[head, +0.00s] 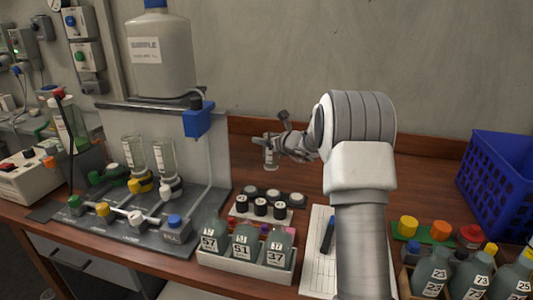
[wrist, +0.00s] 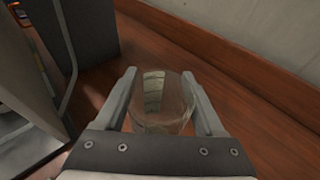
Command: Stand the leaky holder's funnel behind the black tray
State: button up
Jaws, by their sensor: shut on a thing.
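My gripper (head: 270,147) is shut on a clear glass funnel (head: 271,159), held upright near the wooden back ledge. In the wrist view the funnel (wrist: 162,98) sits between both fingers of my gripper (wrist: 163,95), with wood beneath it. I cannot tell whether its foot touches the table. Two more glass funnels, one (head: 133,152) and another (head: 164,155), stand on the valve stand at left. A dark tray (head: 255,193) with several dark round pieces lies in front of the held funnel, partly hidden by the rack of black-capped vials. Which holder leaks does not show.
A white crate of numbered bottles (head: 245,265) stands at the front. A blue box (head: 197,119) on the stand's panel is left of my gripper. A blue basket (head: 498,185) and more bottles (head: 470,278) are at right. Bare wood surrounds the held funnel.

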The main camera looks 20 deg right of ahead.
jog(key=shift+f+b, duration=0.6)
jog(key=shift+f, duration=1.4)
jog(key=shift+f, duration=0.15)
jog(key=o, duration=1.5)
